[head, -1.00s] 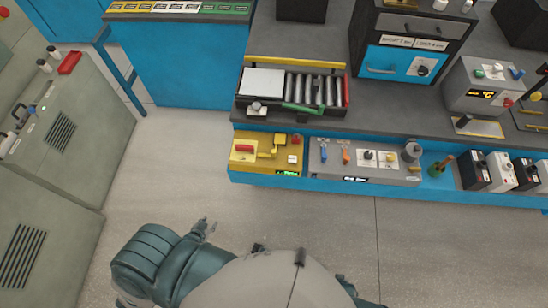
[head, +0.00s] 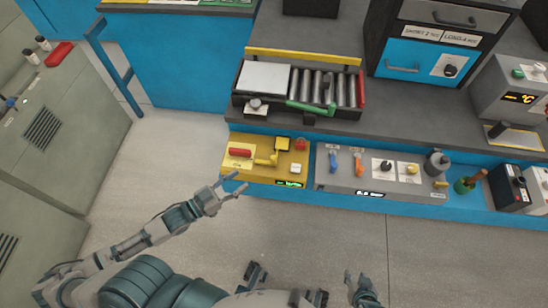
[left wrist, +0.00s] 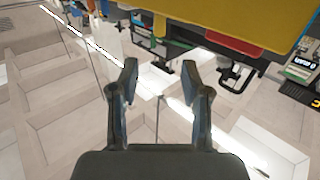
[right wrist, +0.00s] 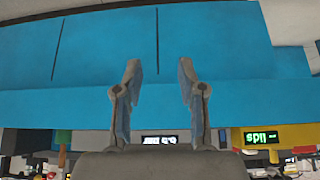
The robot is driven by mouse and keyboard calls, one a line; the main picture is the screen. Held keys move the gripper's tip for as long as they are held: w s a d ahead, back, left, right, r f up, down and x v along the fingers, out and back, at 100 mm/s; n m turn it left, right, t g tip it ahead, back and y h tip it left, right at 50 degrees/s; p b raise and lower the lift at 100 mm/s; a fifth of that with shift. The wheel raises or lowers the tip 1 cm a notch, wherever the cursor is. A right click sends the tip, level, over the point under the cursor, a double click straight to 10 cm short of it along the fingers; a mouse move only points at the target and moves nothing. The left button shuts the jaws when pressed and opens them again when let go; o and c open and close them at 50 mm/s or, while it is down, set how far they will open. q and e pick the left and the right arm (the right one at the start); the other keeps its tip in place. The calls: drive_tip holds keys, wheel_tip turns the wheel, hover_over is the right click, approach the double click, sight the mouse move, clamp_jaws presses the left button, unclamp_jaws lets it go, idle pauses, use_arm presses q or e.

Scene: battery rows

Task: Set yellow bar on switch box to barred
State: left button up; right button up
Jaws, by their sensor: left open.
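The yellow switch box (head: 240,172) sits on the low front ledge of the bench in the head view. On it are a red handle (head: 240,152), a yellow bar lever (head: 266,161), a red button and a small green display. The lever's exact setting is too small to read. My left gripper (head: 236,184) is open and empty, just in front of the box's lower left edge, apart from the lever. It also shows open in the left wrist view (left wrist: 160,68). My right gripper (head: 356,278) is low at the bottom of the head view; the right wrist view (right wrist: 160,70) shows it open and empty.
A grey panel (head: 340,179) with several switches adjoins the box on the right. A roller tray (head: 245,104) stands on the bench behind. A grey cabinet (head: 85,135) is at the left. The floor in front is clear.

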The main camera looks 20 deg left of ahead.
sight(271, 161)
use_arm(q)
drive_tip(key=b+x, duration=0.2)
drive_tip(key=x, duration=1.1)
drive_tip(key=shift+w+f, duration=0.15)
drive_tip(key=shift+w, duration=0.05)
drive_tip(key=shift+w+d, duration=0.2)
drive_tip(key=shift+w, duration=0.2)
use_arm(e)
drive_tip(key=w+a+r+t+y, duration=0.1)
drive_tip(key=w+a+r+t, duration=0.1)
drive_tip(key=w+r+t, duration=0.2)
drive_tip(key=w+t, duration=0.1)
drive_tip(key=w, duration=0.2)
drive_tip(key=shift+w+a, duration=0.15)
drive_tip(key=shift+a, duration=0.25)
use_arm(q)
clamp_jaws()
